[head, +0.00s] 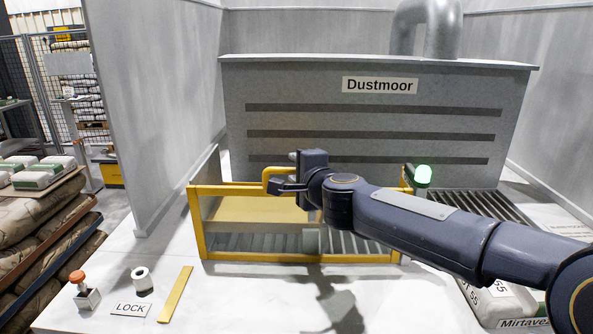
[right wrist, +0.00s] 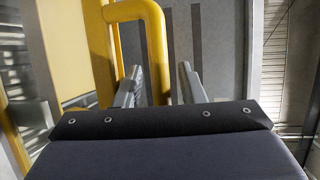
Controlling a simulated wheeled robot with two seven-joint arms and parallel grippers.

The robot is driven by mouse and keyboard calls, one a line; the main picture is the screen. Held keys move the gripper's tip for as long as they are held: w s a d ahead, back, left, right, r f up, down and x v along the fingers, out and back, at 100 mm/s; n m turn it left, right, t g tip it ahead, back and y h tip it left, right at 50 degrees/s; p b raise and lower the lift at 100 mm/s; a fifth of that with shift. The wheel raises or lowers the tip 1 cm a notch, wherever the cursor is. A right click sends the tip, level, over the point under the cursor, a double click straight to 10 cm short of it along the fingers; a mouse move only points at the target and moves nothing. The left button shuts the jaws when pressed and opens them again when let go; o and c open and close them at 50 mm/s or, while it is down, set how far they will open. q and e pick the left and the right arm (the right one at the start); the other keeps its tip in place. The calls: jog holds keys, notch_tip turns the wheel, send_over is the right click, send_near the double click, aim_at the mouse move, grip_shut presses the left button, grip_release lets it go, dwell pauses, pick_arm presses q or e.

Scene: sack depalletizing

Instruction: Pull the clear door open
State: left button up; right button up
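The clear door (head: 255,257) is a see-through panel in a yellow frame, standing upright before the grey Dustmoor machine. It looks shut, and slats show through it. Its yellow handle (head: 268,174) is near the top edge; the handle's bar also shows in the right wrist view (right wrist: 156,45). My right gripper (head: 280,187) is at the handle. In the right wrist view my right gripper's fingers (right wrist: 160,85) are apart, with the bar between them and a gap visible on each side. My left gripper is out of view.
An orange button (head: 77,276), a white ring (head: 141,279), a LOCK label (head: 131,310) and a yellow strip (head: 175,294) are front left. A sack (head: 500,300) lies front right.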

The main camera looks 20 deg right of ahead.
grip_shut()
dwell(0.3)
